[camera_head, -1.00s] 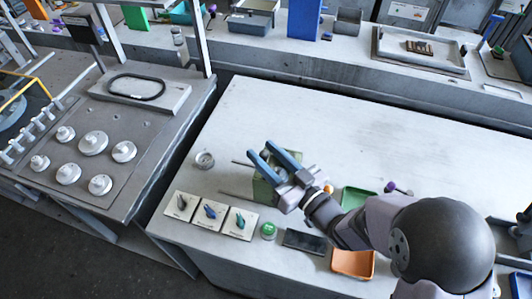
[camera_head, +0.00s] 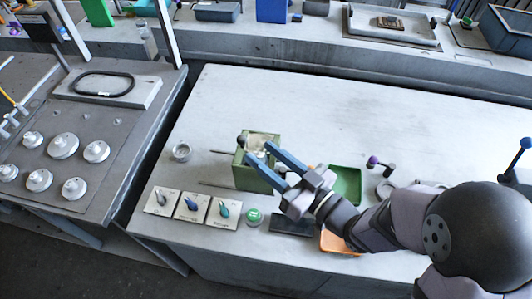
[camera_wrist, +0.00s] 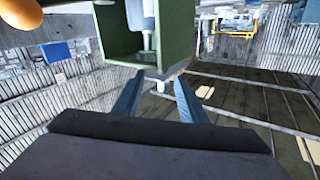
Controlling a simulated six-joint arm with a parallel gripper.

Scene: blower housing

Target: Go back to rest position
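A green open-topped box-like housing (camera_head: 243,176) stands on the light workbench (camera_head: 330,110), with pale parts inside and a dark knob at its back left corner. My gripper (camera_head: 256,151) is seen over the housing's right side, with its two blue fingers spread apart and nothing between them. In the wrist view the fingers (camera_wrist: 160,80) are also apart and empty. My gripper hides part of the housing in the head view.
Three switch plates (camera_head: 192,204), a green button (camera_head: 253,217), a dark flat panel (camera_head: 290,224) and an orange tray (camera_head: 338,243) line the front edge. A green tray (camera_head: 346,184) and purple-knobbed lever (camera_head: 373,161) lie right. A round metal part (camera_head: 181,151) sits left.

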